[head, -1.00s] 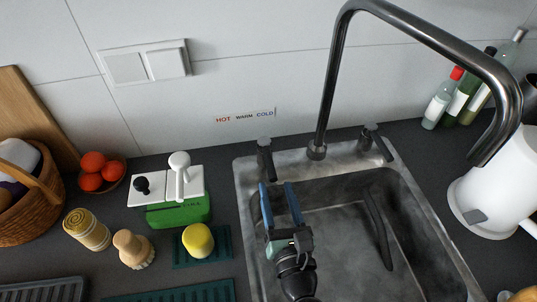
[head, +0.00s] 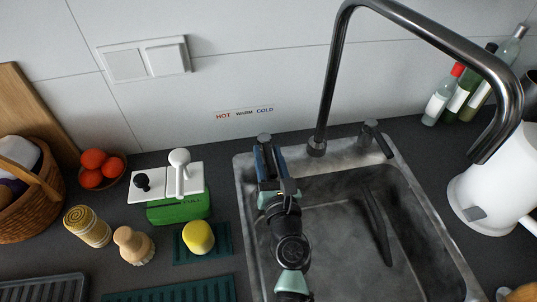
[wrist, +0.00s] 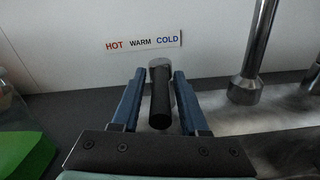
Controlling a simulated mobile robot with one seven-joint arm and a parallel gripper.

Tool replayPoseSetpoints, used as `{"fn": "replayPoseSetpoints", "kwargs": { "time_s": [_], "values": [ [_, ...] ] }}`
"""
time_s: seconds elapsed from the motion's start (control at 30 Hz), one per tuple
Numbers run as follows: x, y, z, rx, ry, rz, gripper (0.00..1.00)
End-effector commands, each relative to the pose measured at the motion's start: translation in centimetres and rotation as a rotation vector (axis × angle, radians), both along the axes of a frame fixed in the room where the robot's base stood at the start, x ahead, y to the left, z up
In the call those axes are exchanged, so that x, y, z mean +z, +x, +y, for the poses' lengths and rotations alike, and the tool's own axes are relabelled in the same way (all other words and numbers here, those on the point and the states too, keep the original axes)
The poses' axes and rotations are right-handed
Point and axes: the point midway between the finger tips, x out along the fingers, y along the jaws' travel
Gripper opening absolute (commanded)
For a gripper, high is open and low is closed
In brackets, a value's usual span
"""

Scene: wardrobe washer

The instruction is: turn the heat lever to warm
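The heat lever (head: 264,138) is a dark handle on the sink's back left rim, below the HOT WARM COLD label (head: 244,112). In the wrist view the lever (wrist: 161,98) points toward the camera, below the label (wrist: 144,42) and nearest the gap between WARM and COLD. My gripper (head: 267,150) is at the lever in the head view. In the wrist view its blue fingers (wrist: 159,74) are open on either side of the lever, with small gaps visible. In the head view the gripper hides most of the handle.
The tall faucet (head: 328,100) rises just right of my gripper, and a second dark lever (head: 376,138) is beyond it. A green box with a white pump (head: 180,208) stands left of the sink (head: 243,200). A white kettle (head: 490,190) is at right.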

Motion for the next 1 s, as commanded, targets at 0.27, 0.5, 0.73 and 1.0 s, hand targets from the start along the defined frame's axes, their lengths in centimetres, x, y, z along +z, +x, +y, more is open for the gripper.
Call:
{"fn": "replayPoseSetpoints", "kwargs": {
  "time_s": [0.27,0.5,0.73,1.0],
  "values": [
    [0.00,-0.03,-0.02,0.000,0.000,0.000,0.00],
    [-0.01,-0.04,-0.03,0.000,0.000,0.000,0.00],
    [-0.01,-0.04,-0.03,0.000,0.000,0.000,0.00],
    [-0.03,-0.04,-0.03,0.000,0.000,0.000,0.00]
  ]
}}
